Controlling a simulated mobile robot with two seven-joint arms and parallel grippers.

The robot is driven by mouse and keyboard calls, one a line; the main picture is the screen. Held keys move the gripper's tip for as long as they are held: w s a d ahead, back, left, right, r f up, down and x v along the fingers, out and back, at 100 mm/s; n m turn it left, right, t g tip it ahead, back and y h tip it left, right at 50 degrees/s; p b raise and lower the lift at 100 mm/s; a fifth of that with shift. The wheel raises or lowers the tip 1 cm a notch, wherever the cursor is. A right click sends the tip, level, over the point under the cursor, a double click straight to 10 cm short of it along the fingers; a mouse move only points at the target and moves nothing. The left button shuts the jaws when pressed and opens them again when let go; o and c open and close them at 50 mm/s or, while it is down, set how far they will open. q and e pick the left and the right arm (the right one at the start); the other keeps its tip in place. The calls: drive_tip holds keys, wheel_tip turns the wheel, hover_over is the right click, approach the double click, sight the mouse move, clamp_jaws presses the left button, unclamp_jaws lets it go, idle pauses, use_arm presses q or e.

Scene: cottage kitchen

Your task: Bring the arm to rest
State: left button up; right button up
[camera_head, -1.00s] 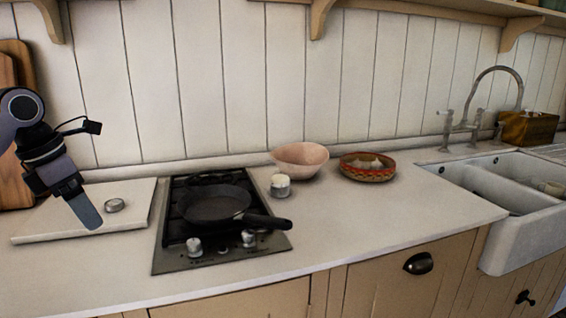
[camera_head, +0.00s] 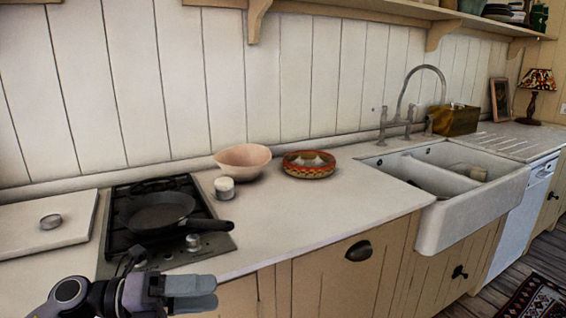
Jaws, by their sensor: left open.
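My left gripper (camera_head: 190,294) is at the bottom left of the head view, low in front of the counter's front edge and below the hob. Its fingers point right and hold nothing that I can see. My left arm comes in from the lower left, and most of it is out of view. My right arm and gripper are not in view.
A black pan (camera_head: 158,212) sits on the hob (camera_head: 110,262). A white lidded jar (camera_head: 224,188), a pink bowl (camera_head: 242,160) and a patterned basket (camera_head: 308,168) stand to its right. A white board (camera_head: 70,232) with a small metal lid (camera_head: 51,221) lies left. The white sink (camera_head: 440,228) is further right.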

use_arm(q)
drive_tip(key=s+a+f+n+t+y+p, duration=0.15)
drive_tip(key=f+n+t+y, duration=0.45)
drive_tip(key=n, duration=0.8)
drive_tip(key=s+a+f+n+t+y, duration=0.3)
drive_tip(key=f+n+t, duration=0.45)
drive_tip(key=n, duration=0.65)
drive_tip(key=s+a+f+n+g+y, duration=0.1)
drive_tip(key=s+f+n+g+y, duration=0.4)
drive_tip(key=s+f, duration=0.8)
drive_tip(key=n+g, duration=0.1)
drive_tip(key=n, duration=0.2)
drive_tip(key=shift+a+f+g+y, duration=0.3)
drive_tip(key=shift+a+f+g, duration=0.05)
drive_tip(key=shift+f, duration=0.05)
drive_tip(key=shift+s, duration=0.1)
